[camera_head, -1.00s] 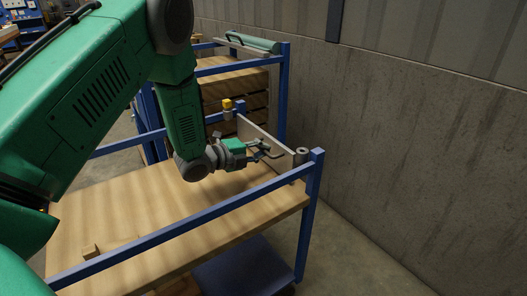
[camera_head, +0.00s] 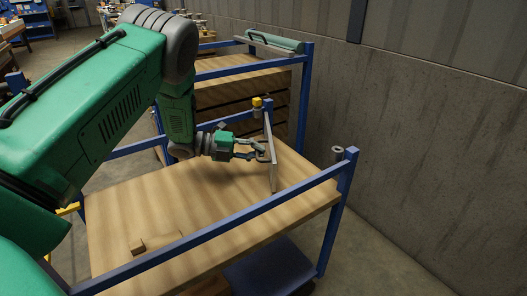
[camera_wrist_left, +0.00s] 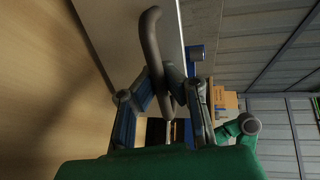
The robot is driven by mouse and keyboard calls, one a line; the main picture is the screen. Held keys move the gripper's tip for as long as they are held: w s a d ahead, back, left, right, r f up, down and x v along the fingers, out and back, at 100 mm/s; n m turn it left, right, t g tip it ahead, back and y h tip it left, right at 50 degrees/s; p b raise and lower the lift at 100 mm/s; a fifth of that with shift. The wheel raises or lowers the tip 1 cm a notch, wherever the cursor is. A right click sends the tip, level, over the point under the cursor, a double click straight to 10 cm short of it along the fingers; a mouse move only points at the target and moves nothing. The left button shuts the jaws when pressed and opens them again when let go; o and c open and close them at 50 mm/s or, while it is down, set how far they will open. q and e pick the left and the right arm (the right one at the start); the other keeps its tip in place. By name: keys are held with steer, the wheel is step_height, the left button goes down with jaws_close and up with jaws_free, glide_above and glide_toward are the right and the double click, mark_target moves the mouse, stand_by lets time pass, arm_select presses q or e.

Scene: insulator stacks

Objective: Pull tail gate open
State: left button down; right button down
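The tail gate (camera_head: 273,172) is a thin grey panel on the blue-framed wooden cart. It stands upright, swung inward over the deck, with its far end at the post with the yellow cap (camera_head: 257,102). Its near end is apart from the grey round catch (camera_head: 338,153) on the near right post. My left gripper (camera_head: 262,152) is at the gate's handle on the left face. In the left wrist view the curved dark handle (camera_wrist_left: 151,35) runs between the fingers, which close on it; the grey gate panel (camera_wrist_left: 112,35) is beside it. My right gripper is not in view.
The wooden deck (camera_head: 200,215) is mostly clear, with a small wood block (camera_head: 139,244) at the front left. A blue rail (camera_head: 230,217) runs along the near side. A second cart with stacked boards (camera_head: 240,97) stands behind, and a concrete wall (camera_head: 430,140) is at right.

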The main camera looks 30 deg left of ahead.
arm_select(q)
steer(key=shift+s+a+f+m+g+h, duration=0.4)
steer(key=shift+s+a+m+g, duration=0.2)
steer(key=shift+g, duration=0.2)
steer(key=shift+s+a+r, duration=0.1)
steer(key=shift+s+a, duration=0.05)
steer(key=shift+a, duration=0.3)
steer(key=shift+s+a+h, duration=0.1)
steer(key=shift+a+h, duration=0.2)
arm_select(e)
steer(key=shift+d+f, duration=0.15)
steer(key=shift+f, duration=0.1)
arm_select(q)
steer(key=c, duration=1.6)
jaws_free()
steer(key=shift+d, duration=0.15)
steer(key=shift+r, duration=0.1)
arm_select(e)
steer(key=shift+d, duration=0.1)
